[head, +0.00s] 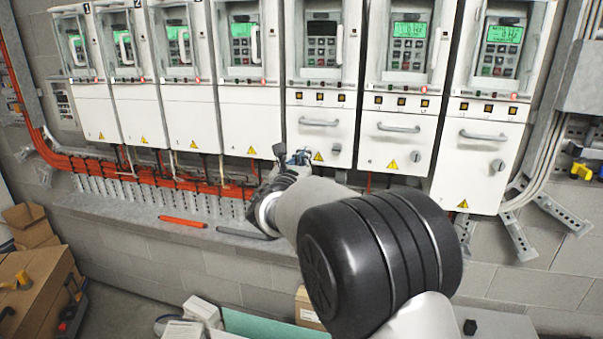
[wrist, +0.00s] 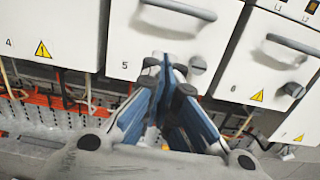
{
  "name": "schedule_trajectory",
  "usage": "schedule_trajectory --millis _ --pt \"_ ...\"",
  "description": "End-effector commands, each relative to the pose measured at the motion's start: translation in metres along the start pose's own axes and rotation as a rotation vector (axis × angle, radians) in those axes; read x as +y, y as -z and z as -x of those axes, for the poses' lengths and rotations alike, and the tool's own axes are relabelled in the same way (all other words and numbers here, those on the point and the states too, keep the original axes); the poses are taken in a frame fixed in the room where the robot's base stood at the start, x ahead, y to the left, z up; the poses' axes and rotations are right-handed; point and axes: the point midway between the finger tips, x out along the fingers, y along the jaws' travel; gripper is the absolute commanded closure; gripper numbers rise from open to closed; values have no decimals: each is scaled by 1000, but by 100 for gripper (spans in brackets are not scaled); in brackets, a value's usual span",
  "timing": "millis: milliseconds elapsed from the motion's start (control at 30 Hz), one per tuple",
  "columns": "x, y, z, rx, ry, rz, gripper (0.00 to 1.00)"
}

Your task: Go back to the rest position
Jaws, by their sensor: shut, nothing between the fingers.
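My gripper (wrist: 168,65) is shut and empty in the wrist view, its blue-padded fingers meeting in front of the lower edge of the cabinet marked 5 (wrist: 125,50). In the head view my gripper (head: 290,156) shows small beyond my arm, near the bottom of the middle drive cabinets. My arm reaches in from the lower right and hides part of the ledge and wall. No part of the rest position is marked in either view.
A row of white drive cabinets (head: 190,118) with handles and displays lines the wall. Orange cables (head: 90,165) run below them. A ledge (head: 120,215) carries an orange tool (head: 183,221). Cardboard boxes (head: 38,290) stand lower left. Grey conduits (head: 548,165) are at right.

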Motion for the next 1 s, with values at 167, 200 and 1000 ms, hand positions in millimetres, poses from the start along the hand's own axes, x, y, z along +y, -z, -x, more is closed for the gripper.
schedule_trajectory --millis 167,200,1000 --pt "0 1 32 3 -1 1 100" --pt "0 1 36 3 0 1 100" --pt "-298 46 294 287 1060 -1485 100"
